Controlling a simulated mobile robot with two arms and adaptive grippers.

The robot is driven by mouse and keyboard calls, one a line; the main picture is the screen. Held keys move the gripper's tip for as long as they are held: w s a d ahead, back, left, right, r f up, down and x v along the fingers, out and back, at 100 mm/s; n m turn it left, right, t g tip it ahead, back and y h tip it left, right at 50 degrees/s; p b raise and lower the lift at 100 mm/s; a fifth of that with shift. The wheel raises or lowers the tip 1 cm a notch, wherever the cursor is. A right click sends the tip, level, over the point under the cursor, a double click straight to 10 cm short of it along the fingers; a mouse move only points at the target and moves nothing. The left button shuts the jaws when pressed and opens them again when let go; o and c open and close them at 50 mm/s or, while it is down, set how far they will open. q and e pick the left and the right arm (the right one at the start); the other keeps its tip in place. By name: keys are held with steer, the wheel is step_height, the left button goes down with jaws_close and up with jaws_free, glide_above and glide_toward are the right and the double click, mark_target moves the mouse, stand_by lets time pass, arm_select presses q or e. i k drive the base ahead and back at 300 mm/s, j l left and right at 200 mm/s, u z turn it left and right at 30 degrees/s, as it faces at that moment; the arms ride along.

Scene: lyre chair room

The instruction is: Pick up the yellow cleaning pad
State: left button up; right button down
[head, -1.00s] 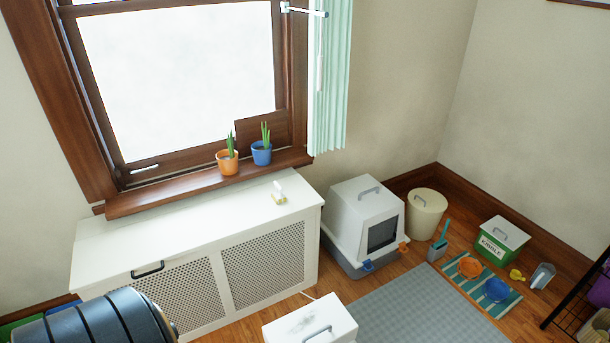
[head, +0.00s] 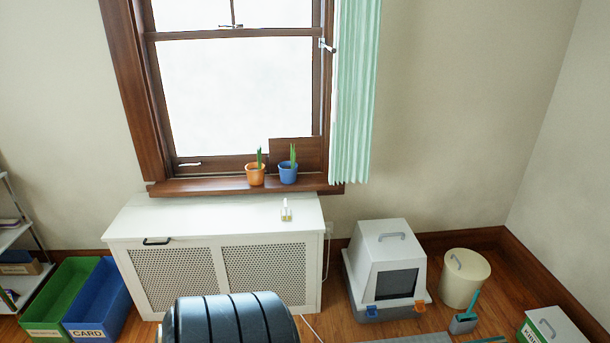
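A small white and yellow item (head: 286,210) lies on top of the white radiator cover (head: 215,217), near its right end and below the window sill. It is the only thing there that fits the yellow cleaning pad, but it is too small to make out well. Bare cover top surrounds it. Neither of my grippers is in view.
Orange (head: 255,175) and blue (head: 288,173) plant pots stand on the sill (head: 205,187) behind. A dark ribbed cylinder (head: 235,320) fills the lower middle, before the cover. A litter box (head: 388,265) stands right, green (head: 65,290) and blue (head: 103,300) bins left.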

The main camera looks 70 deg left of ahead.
mark_target(286, 215)
steer(key=i+j+u, duration=0.15)
steer(key=i+u, duration=1)
steer(key=u, duration=0.15)
steer(key=i+l+u, duration=0.25)
steer(key=u, duration=0.2)
steer(key=i, duration=0.1)
